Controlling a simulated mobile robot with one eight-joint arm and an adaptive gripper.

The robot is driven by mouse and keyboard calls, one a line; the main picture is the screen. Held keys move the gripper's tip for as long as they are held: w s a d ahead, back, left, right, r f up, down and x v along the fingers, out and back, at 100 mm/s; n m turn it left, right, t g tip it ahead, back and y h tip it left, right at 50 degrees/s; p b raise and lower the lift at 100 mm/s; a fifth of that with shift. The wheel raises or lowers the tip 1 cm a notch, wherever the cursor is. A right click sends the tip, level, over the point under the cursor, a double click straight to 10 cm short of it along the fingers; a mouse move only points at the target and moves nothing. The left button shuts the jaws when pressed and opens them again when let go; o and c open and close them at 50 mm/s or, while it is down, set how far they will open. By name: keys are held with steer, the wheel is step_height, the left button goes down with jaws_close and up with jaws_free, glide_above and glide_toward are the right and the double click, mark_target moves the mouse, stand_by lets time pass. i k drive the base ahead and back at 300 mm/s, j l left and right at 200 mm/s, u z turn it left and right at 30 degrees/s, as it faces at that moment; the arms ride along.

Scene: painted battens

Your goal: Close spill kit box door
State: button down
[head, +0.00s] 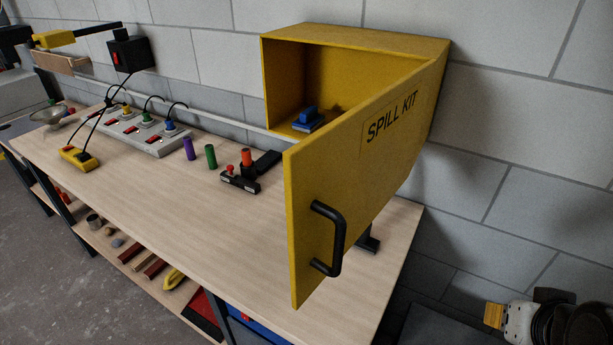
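The yellow spill kit box (355,38) is mounted on the wall above the right end of the workbench. Its yellow door (370,150), lettered SPILL KIT, is hinged on the right and stands wide open, jutting out over the bench. A black bar handle (338,240) is on the door's outer face near its free edge. A blue object (308,119) sits on the box floor inside. The door hides the right part of the interior.
The wooden workbench (150,220) holds a power strip (140,132), a yellow device, purple and green cylinders (211,156) and a black clamp-like tool (240,182). A lower shelf holds several items. Grey floor lies at left; a machine (540,322) stands at lower right.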

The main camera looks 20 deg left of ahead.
mark_target(337, 179)
steer(key=u, duration=0.95)
steer(key=k+l, duration=0.15)
steer(key=k, duration=0.3)
steer(key=k+l, duration=0.15)
steer(key=k, duration=0.3)
